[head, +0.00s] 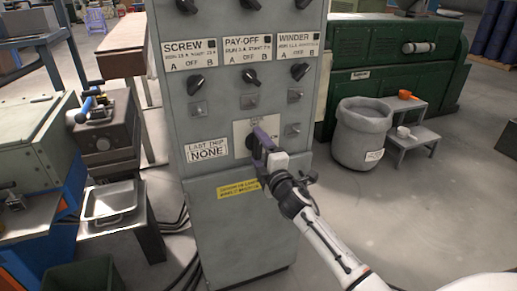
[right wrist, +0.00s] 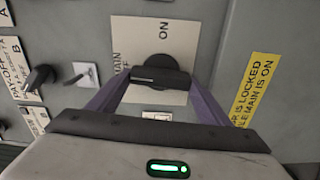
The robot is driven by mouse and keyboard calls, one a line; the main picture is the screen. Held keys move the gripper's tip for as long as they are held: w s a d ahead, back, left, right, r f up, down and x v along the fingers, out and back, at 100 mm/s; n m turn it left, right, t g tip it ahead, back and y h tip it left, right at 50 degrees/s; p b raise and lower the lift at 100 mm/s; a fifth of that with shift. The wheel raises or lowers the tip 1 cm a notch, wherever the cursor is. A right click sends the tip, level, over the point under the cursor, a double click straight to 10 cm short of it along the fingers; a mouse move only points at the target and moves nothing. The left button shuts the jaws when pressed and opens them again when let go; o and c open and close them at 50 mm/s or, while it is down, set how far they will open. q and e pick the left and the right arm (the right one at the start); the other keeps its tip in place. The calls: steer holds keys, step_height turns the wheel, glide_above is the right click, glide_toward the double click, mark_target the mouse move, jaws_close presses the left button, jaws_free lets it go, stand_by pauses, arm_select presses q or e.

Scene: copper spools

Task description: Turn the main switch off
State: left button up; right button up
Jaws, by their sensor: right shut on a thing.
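The main switch is a black rotary knob with a bar handle on a pale plate (right wrist: 185,25), low on the grey control cabinet (head: 240,240). In the right wrist view its handle (right wrist: 160,77) lies level across the picture, with a light line on its left half, toward the MAIN lettering. The ON lettering stands above the knob in that view. My right gripper (head: 262,143) is at the switch, its purple fingers (right wrist: 160,85) shut on the two ends of the handle. In the head view the gripper hides most of the switch. My left gripper is not in view.
SCREW, PAY-OFF and WINDER knobs (head: 250,77) sit above the switch. A yellow warning label (head: 239,189) and a "LAST TRIP NONE" card (head: 206,150) are nearby. A grey bin (head: 361,140) and small steps (head: 412,145) stand right of the cabinet; a bench with a metal tray (head: 113,201) stands left.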

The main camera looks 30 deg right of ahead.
steer(key=shift+n, duration=0.6)
steer(key=o, duration=1.1)
steer(key=shift+c, duration=0.2)
steer(key=v, duration=1)
steer(key=shift+s, duration=0.15)
steer(key=shift+a+f, duration=0.1)
steer(key=shift+a, duration=0.05)
steer(key=s+a+f+m+g+y, duration=0.25)
steer(key=s+a+f, duration=0.25)
steer(key=f, duration=0.3)
steer(key=s+a+f+m+g+y, duration=0.15)
steer(key=s+a+f+m, duration=0.3)
steer(key=f, duration=0.45)
steer(key=s+a+f+m+g+y, duration=0.1)
steer(key=s+a+f+m+g, duration=0.1)
steer(key=s+a+f, duration=0.3)
steer(key=s+a+f+m+g+y, duration=0.1)
steer(key=s+a+f+m+g, duration=0.2)
steer(key=s, duration=0.9)
steer(key=a+f+m, duration=0.1)
steer(key=a+f, duration=0.1)
steer(key=a, duration=0.1)
steer(key=shift+f+m, duration=0.25)
steer(key=shift+m, duration=0.05)
